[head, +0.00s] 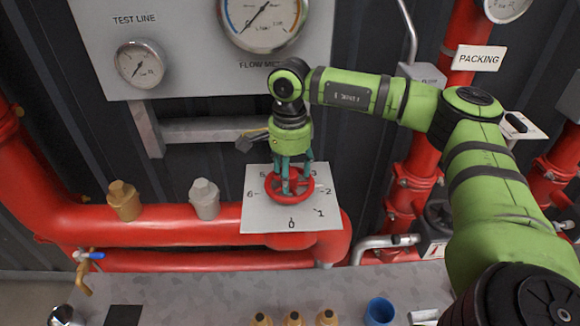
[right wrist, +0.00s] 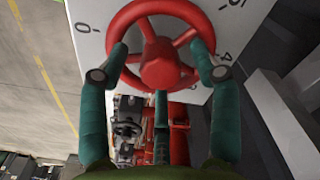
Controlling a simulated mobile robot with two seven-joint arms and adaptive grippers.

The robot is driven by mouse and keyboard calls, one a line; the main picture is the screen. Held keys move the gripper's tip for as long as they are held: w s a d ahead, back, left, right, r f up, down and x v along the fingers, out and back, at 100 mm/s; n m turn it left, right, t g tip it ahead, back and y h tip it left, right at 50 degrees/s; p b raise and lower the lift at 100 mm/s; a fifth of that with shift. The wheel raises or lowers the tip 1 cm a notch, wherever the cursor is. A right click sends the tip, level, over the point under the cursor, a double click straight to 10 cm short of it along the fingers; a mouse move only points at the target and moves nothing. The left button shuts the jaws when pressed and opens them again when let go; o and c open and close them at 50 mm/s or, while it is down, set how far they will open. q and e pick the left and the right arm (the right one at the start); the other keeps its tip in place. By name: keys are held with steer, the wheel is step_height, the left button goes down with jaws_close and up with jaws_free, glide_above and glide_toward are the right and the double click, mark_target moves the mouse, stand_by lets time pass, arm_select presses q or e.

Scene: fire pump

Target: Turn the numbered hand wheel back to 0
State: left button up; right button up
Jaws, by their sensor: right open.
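The red hand wheel (head: 290,199) sits in front of a white plate (head: 262,217) with numbers around it; 0 is at the bottom, 1 at lower right, 2 at right. My right gripper (head: 291,180) is at the wheel, coming from above with its teal fingers pointing down. In the right wrist view the wheel (right wrist: 165,62) lies between the two spread fingers (right wrist: 160,52), one at each side of its rim. I cannot tell whether they touch the rim. Which number the wheel points to is not clear. My left gripper is out of view.
Red pipes (head: 150,228) run behind and beside the plate, with a brass cap (head: 124,200) and a grey cap (head: 204,198) to its left. A grey bench (head: 210,290) below holds brass fittings and a blue cup (head: 380,311). A gauge panel (head: 185,55) is above.

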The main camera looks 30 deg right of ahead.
jaws_close()
steer(key=c, duration=1)
jaws_free()
steer(key=shift+c, duration=0.2)
jaws_close()
steer(key=m, duration=0.3)
steer(key=shift+f+m+b, duration=0.15)
steer(key=shift+m+b, duration=0.25)
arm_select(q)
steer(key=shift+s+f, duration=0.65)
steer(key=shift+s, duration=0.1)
arm_select(e)
steer(key=m, duration=0.4)
